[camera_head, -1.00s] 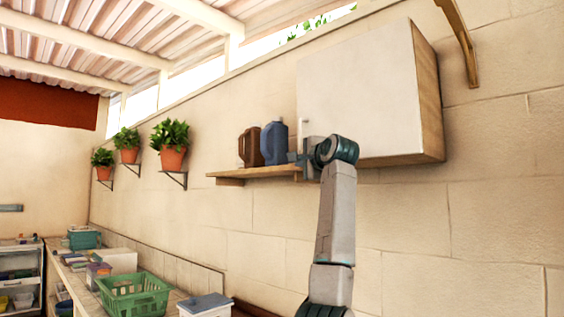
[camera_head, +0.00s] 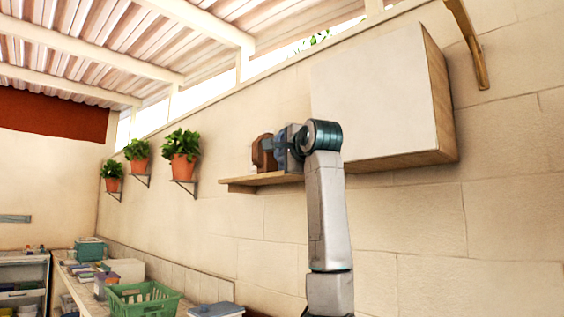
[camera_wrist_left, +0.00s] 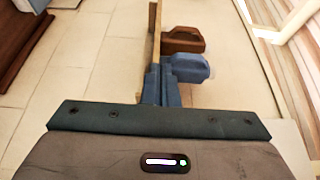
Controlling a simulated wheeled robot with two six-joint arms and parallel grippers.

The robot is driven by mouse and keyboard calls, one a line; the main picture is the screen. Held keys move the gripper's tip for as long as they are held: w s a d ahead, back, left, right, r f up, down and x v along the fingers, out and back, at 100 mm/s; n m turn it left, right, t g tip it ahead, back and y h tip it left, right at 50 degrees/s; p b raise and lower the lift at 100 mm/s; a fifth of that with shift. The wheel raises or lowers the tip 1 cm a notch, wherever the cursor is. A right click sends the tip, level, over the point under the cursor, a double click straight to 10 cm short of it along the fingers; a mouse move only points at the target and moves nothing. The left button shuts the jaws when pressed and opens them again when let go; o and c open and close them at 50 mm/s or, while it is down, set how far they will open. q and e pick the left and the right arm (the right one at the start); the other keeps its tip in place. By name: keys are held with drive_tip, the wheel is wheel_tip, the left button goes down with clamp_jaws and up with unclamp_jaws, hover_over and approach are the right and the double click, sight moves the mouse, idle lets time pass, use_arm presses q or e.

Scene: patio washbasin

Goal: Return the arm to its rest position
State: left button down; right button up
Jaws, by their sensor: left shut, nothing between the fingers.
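My left arm rises in front of the wall in the head view. Its gripper (camera_head: 272,145) points left, in line with the shelf end, and covers most of the blue jug there. In the left wrist view the fingers (camera_wrist_left: 152,84) are together with nothing between them. The blue jug (camera_wrist_left: 188,69) shows just past and to the right of the fingertips; I cannot tell the exact gap. My right gripper is in neither view.
A wooden shelf (camera_head: 240,184) carries the brown jug (camera_head: 262,152) and the blue jug. A white wall cabinet (camera_head: 375,95) hangs right of the arm. Below left, a counter holds a green basket (camera_head: 145,299) and several boxes. Potted plants (camera_head: 183,150) hang left.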

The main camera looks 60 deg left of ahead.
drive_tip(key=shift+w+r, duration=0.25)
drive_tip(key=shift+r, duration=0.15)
